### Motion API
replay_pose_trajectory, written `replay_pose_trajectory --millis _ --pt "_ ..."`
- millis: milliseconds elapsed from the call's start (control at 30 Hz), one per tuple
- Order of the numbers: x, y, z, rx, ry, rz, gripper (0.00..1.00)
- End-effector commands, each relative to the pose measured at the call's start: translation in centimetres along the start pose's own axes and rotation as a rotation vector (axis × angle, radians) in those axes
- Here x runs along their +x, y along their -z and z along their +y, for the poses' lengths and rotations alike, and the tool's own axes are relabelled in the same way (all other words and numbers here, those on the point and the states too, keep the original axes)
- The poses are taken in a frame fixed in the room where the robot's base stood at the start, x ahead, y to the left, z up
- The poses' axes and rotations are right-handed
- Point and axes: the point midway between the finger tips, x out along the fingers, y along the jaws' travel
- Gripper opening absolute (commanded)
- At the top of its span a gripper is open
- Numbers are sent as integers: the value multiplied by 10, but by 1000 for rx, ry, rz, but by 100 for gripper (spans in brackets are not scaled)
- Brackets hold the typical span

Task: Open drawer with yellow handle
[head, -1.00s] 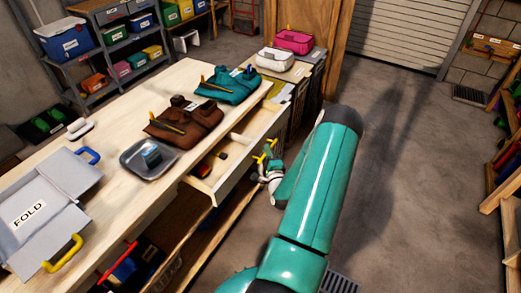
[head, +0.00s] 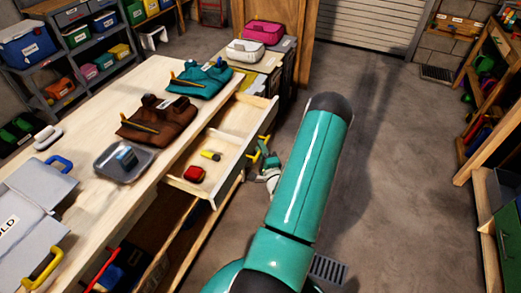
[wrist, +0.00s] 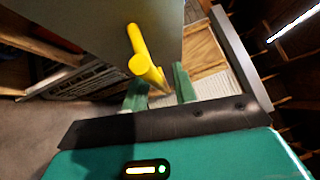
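The drawer (head: 224,165) with the yellow handle (head: 264,146) is pulled well out from the workbench in the head view. A red item and a yellow-and-black item lie inside it. My gripper (head: 268,165) is at the drawer's front, at the handle. In the wrist view, the yellow handle (wrist: 149,62) runs down between the two green fingers of my gripper (wrist: 160,88), which are closed around its lower part. The exact finger contact is partly hidden by the handle. The grey drawer front (wrist: 90,25) fills the upper left there.
The workbench (head: 130,75) carries folded brown (head: 158,120) and teal (head: 200,80) garments, a grey tray (head: 122,168) and a grey folding board (head: 35,215). A red handle (head: 102,270) shows below the bench edge. Floor to the right is clear up to wooden shelves (head: 485,150).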

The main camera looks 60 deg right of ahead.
Motion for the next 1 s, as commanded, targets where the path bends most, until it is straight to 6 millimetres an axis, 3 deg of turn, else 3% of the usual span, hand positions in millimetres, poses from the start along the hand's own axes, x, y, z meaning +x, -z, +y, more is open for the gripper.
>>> replay_pose_trajectory --millis 300,467,1000 --pt "-1 0 0 0 0 0 32" --pt "-14 0 0 1 -1 0 32" --pt "-122 0 1 2 -2 2 32"
